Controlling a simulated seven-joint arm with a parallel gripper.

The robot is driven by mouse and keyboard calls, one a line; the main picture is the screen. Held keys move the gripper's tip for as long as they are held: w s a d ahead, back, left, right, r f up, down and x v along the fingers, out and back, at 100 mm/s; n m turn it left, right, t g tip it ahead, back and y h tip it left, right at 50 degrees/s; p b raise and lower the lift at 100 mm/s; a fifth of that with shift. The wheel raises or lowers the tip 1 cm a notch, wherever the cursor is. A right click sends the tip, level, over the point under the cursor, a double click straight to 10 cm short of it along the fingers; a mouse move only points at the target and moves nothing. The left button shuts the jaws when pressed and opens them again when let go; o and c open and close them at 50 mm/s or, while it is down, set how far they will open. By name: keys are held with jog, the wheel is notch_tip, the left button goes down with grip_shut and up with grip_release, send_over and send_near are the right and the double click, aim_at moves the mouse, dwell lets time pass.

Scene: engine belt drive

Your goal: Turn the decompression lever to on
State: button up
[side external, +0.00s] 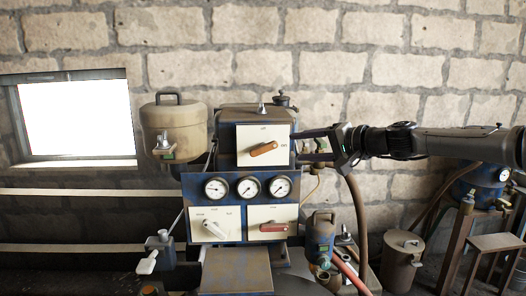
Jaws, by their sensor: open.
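A white plate (245,137) on the upper blue engine housing carries an orange-brown lever (263,149). The lever lies nearly level, its right end tilted slightly up. Small marks at the plate's top and right seem to read "off" and "on". This looks like the decompression lever, but no name is legible. My gripper (303,146) comes in from the right at about the lever's height. It is open and empty, with its fingers pointing left, close to the plate's right edge. I cannot tell whether a finger touches the housing; it appears apart from the lever.
Three round gauges (248,188) sit below the plate. Under them are a plate with a pale lever (214,229) and one with a red lever (273,227). A beige tank (173,128) stands at left. A brown hose (357,225) hangs below my gripper.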

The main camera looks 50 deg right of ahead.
aim_at(264, 150)
jog(key=x, duration=1.3)
jog(key=shift+w+f, duration=0.2)
jog(key=shift+w, duration=0.05)
grip_shut()
